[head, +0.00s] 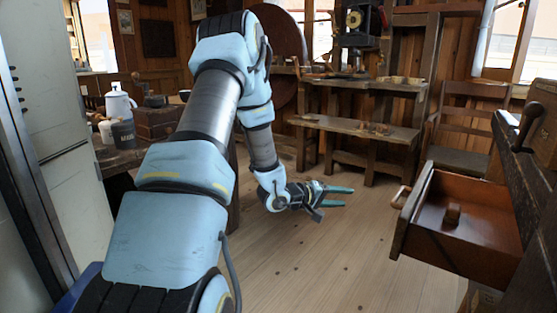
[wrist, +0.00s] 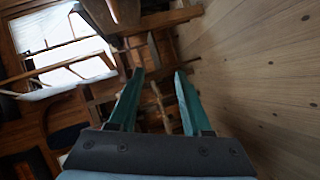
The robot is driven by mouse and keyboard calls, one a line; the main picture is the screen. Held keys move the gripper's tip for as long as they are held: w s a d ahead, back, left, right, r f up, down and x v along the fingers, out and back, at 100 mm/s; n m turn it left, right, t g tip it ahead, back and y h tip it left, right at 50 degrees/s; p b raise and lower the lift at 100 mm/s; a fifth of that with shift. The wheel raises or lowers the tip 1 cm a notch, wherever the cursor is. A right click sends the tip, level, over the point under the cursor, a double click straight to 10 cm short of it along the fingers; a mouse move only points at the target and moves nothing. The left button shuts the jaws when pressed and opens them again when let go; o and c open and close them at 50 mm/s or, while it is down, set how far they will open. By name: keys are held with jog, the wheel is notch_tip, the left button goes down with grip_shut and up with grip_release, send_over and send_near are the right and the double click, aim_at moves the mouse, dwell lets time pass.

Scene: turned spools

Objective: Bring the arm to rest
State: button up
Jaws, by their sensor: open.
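My gripper (head: 340,196) is at the end of my arm, which reaches forward over the wooden floor in the head view. Its two teal fingers point to the right and stand apart with nothing between them. In the wrist view the fingers of my gripper (wrist: 158,78) are also spread, with furniture legs far beyond them. The gripper is apart from the open drawer (head: 460,245) to its right and touches nothing that I can see.
A small turned wooden piece (head: 452,214) stands in the open drawer. A workbench (head: 360,130) is at the back, with a chair (head: 465,125) beside it. The floor (head: 330,260) between is clear.

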jog(key=s+a+r+m+t+y, duration=0.1)
jog(key=s+a+r+y, duration=0.1)
jog(key=a+y, duration=1.3)
jog(key=s+a+r+m+g+h+p, duration=0.1)
jog(key=s+a+r+g, duration=0.15)
jog(key=s+a, duration=0.5)
jog(key=s+a+r+g+h, duration=0.1)
jog(key=s+a+r+g, duration=0.3)
jog(key=s, duration=0.7)
notch_tip(320, 180, up, 18)
jog(key=a+t+p, duration=0.1)
jog(key=p, duration=1.9)
jog(key=shift+w, duration=0.3)
